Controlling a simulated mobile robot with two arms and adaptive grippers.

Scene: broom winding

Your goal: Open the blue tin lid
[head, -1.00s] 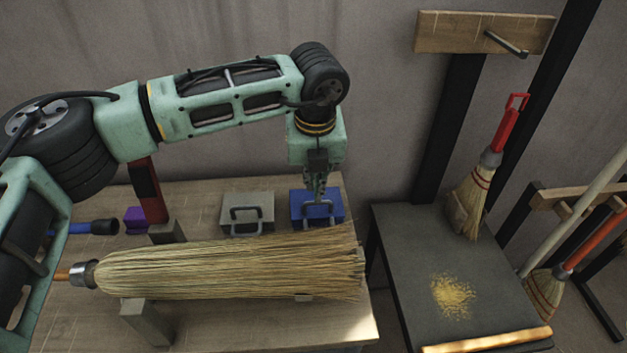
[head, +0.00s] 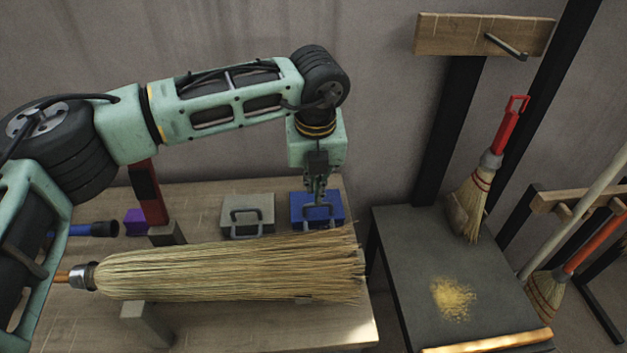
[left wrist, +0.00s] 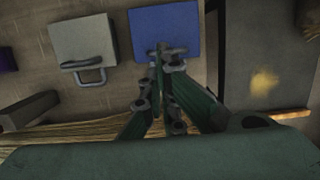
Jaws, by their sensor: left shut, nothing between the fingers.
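The blue tin (head: 300,205) sits near the right end of the wooden table, behind the large broom, its lid closed and a grey handle (head: 318,215) at its front. It also shows in the left wrist view (left wrist: 175,24). My left gripper (head: 317,200) points down over the front part of the blue tin, close to the handle. In the left wrist view its fingertips (left wrist: 166,56) are together at the tin's front edge by the handle, with nothing held. Whether they touch the tin is hard to tell. My right gripper is not seen.
A grey tin (head: 262,203) with a handle stands left of the blue one. A large straw broom (head: 230,270) lies across supports in front. A purple block (head: 134,220) is further left. A dark stand (head: 410,250) with a small broom (head: 470,205) stands to the right.

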